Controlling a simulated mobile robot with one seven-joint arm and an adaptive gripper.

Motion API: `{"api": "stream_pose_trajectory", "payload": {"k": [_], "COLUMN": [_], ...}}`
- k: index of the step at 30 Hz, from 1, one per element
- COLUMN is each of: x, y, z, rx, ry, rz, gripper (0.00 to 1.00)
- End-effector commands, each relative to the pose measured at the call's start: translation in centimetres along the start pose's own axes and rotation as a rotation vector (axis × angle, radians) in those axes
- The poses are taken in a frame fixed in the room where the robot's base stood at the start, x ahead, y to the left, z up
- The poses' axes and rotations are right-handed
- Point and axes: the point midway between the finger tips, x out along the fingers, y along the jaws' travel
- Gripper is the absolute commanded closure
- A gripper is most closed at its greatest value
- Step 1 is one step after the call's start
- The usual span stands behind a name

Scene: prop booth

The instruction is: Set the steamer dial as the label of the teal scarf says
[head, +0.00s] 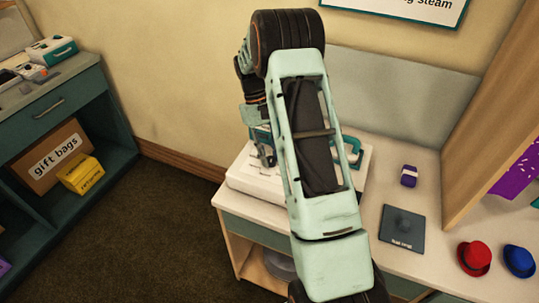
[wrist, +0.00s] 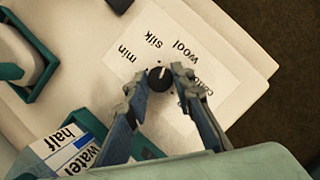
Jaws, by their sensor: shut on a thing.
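In the wrist view, my gripper (wrist: 159,82) is shut on the small black dial (wrist: 161,74), one finger on each side. The dial sits on a white label plate printed min, silk (wrist: 152,39), wool (wrist: 183,46) and a partly covered word beginning "co". A pale mark shows on the dial's top; I cannot tell exactly which word it points at. The white steamer base (head: 240,186) shows in the head view, largely hidden behind my arm. I see no teal scarf or readable scarf label in either view.
A blue-and-white panel reading half and water (wrist: 72,150) is near the left finger. On the counter are a purple folded item (head: 409,176), a dark square mat (head: 402,228), a red hat (head: 474,257) and a blue hat (head: 519,260). A wooden partition (head: 490,120) stands at right.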

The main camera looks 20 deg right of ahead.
Motion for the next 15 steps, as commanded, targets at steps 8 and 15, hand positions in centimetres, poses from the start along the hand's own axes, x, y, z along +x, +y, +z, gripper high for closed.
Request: {"api": "stream_pose_trajectory", "payload": {"k": [8,15], "x": [-0.02,-0.03], "y": [0.17,0.22], "z": [-0.03,-0.01], "rx": [0.196,0.298], "ry": [0.002,0.002], "rz": [-0.082,-0.124], "gripper": [1.0,1.0]}}
